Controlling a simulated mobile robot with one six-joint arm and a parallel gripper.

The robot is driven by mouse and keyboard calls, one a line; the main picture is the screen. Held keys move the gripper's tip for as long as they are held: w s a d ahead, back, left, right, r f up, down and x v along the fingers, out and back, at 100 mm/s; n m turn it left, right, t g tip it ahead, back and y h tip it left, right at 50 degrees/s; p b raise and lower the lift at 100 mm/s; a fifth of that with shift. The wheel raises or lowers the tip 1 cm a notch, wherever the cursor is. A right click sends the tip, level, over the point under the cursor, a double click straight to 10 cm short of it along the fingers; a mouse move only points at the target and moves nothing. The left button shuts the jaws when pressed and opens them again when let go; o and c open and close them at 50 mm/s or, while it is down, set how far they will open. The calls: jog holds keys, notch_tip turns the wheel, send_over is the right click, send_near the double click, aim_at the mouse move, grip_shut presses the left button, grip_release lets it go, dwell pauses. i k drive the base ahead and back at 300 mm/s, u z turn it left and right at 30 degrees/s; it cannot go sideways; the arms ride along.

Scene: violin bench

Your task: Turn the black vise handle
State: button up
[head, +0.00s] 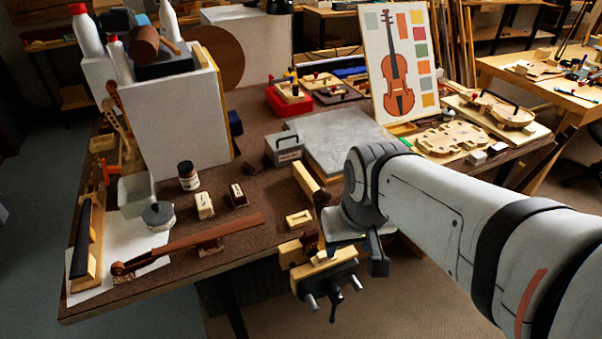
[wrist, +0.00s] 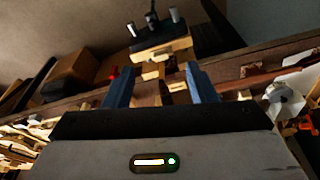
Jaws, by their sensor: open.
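The vise (head: 325,273) is clamped at the front edge of the bench, with wooden jaw faces, a dark body and two steel rods. Its black handle (head: 334,304) hangs at the front, between the rods. In the wrist view the vise (wrist: 163,46) lies beyond the fingers, and its handle (wrist: 151,17) points up at the top of the picture. My gripper (wrist: 160,84) is open, with nothing between its blue-grey fingers. In the head view my gripper (head: 352,250) is beside and above the vise, apart from the handle; one finger is partly hidden.
A violin neck (head: 190,245) lies at the bench's front left. A small wooden block (head: 299,219) and a grey stone slab (head: 340,140) are behind the vise. A violin picture board (head: 372,75) stands farther back. The floor in front of the vise is clear.

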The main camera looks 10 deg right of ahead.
aim_at(334, 292)
jog(key=z, duration=0.35)
jog(key=k, duration=1.1)
jog(key=z, duration=0.85)
jog(key=i, duration=0.5)
jog(key=u, duration=0.45)
jog(key=k, duration=0.6)
jog(key=u, duration=0.2)
jog(key=i, duration=0.6)
jog(key=z, duration=0.05)
